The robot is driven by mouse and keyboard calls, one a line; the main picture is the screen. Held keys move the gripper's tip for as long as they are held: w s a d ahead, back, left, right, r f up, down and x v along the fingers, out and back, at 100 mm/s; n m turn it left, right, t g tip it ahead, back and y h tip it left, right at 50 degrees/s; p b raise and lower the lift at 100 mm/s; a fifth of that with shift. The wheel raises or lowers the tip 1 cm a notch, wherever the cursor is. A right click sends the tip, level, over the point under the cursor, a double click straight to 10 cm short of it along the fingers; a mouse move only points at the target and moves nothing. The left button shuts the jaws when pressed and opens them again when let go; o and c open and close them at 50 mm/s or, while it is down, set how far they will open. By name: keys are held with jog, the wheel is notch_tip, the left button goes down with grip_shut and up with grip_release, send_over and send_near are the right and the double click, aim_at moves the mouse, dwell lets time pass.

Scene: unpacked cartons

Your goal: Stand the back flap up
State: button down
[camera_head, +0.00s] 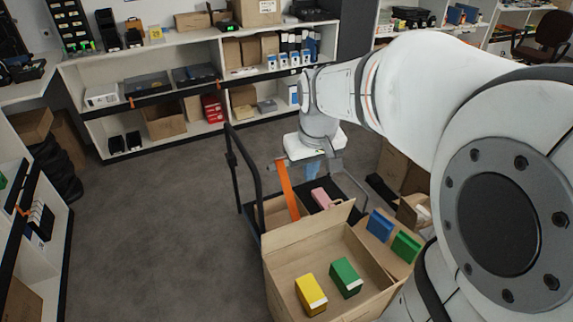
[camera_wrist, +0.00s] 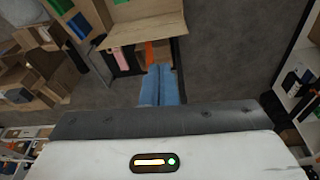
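The open carton (camera_head: 283,287) stands at the lower middle of the head view. Its back flap (camera_head: 308,229) runs along the far edge and leans outward and upward; its exact angle is hard to tell. A yellow box (camera_head: 311,294) and a green box (camera_head: 345,277) are inside. My gripper (camera_head: 313,172) is beyond the flap, above the cart, apart from the flap. In the wrist view its blue fingers (camera_wrist: 162,86) lie side by side, shut with nothing between them. A cardboard flap, likely the same back flap (camera_wrist: 147,28), is ahead of them.
A dark cart with a handle rail (camera_head: 243,165) is behind the carton, with an orange strip (camera_head: 287,190) and a pink item (camera_head: 321,199). Blue (camera_head: 380,225) and green (camera_head: 405,247) boxes are at the carton's right side. Open grey floor (camera_head: 165,225) lies left.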

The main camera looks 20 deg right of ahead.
jog(key=w+d+f+g+b, duration=0.1)
jog(key=w+d+f+b, duration=0.35)
jog(key=f, duration=0.75)
jog(key=w+d+f+n+g+b, duration=0.1)
jog(key=w+d+f+b, duration=0.1)
jog(key=w+f+b, duration=0.7)
jog(key=w+d+f+b, duration=0.4)
jog(key=f, duration=1)
notch_tip(320, 180, down, 11)
jog(key=b, duration=0.8)
jog(key=w+a+p, duration=0.2)
jog(key=w, duration=0.4)
jog(key=s+r+p, duration=0.1)
jog(key=r+p, duration=0.1)
jog(key=r, duration=0.1)
jog(key=r+p, duration=0.2)
jog(key=r, duration=0.1)
jog(key=s+r+p, duration=0.1)
jog(key=r+p, duration=0.1)
jog(key=r, duration=0.1)
jog(key=shift+s+d+r, duration=0.3)
jog(key=shift+d+r, duration=0.05)
jog(key=shift+d, duration=0.05)
